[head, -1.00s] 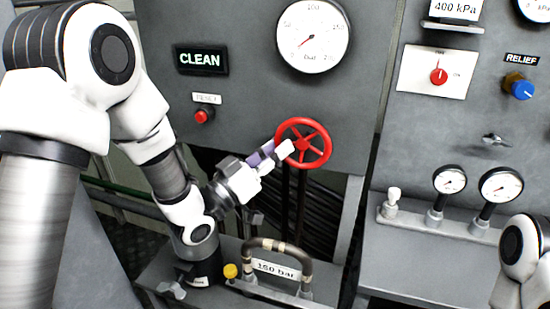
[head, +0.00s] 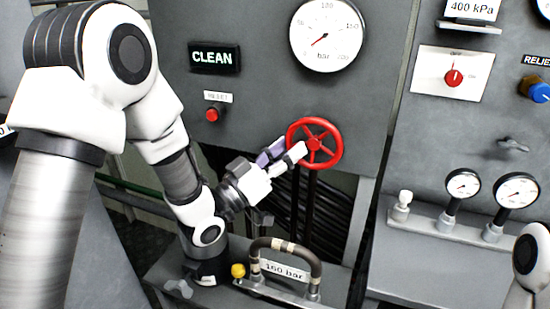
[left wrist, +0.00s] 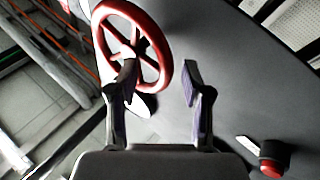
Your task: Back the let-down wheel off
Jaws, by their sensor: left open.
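The red let-down wheel (head: 333,154) is a spoked handwheel on the grey panel below the large pressure gauge (head: 327,37). It also shows in the left wrist view (left wrist: 165,80), at upper left. My left gripper (head: 283,151) is open at the lower left of the wheel, with its fingertips close to the rim. In the left wrist view my left gripper (left wrist: 159,75) has its fingers apart; the left finger overlaps the wheel and the right finger is beyond its right edge. I cannot tell whether either touches the wheel. My right gripper is not in view.
A red reset button (head: 213,113) is left of the wheel. A looped handle (head: 318,262) with a 160 bar label stands below it. Small gauges (head: 462,185) sit on a ledge at right. Bare panel surrounds the wheel's upper side.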

